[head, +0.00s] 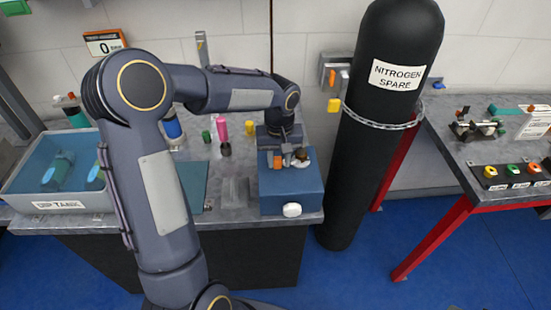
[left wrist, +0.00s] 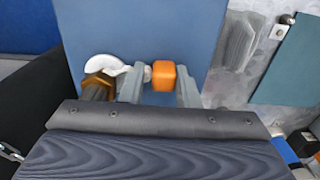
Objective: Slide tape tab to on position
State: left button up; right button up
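A blue box (head: 308,188) stands at the right end of the grey bench, with a white knob (head: 291,210) on its front. A small orange block (left wrist: 163,75), perhaps the tape tab, is at the box's top; it also shows in the head view (head: 277,163). Beside it are a bronze hexagonal piece (left wrist: 97,86) and a white curved piece (left wrist: 108,64). My left gripper (left wrist: 160,90) is over the box, fingers apart, one each side of the orange block with visible gaps. I cannot tell whether the fingertips reach down beside it. My right gripper is not in view.
A black nitrogen cylinder (head: 378,125), chained, stands right of the bench. A dip tank (head: 60,200) with teal parts is at the left. Bottles, including a pink one (head: 222,128), stand behind my arm. A second table (head: 500,192) with coloured buttons is at the right.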

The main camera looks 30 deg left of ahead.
aim_at(278, 160)
pick_arm(q)
jog(key=shift+o, duration=1.4)
jog(key=shift+d, duration=0.1)
notch_tip(278, 160, up, 8)
jog(key=shift+f+b, duration=0.15)
jog(key=shift+b, duration=0.2)
jog(key=shift+s+r, duration=0.25)
jog(key=shift+r, duration=0.05)
jog(key=s+d+m+t+h, duration=0.2)
jog(key=s, duration=0.9)
jog(key=s+d+m+t+h, duration=0.1)
jog(key=s+d+m+t, duration=0.1)
jog(key=s, duration=1)
jog(key=shift+s+d+f+m+t+h, duration=0.15)
jog(key=shift+d+f+m+t+h, duration=0.2)
jog(key=shift+t, duration=0.45)
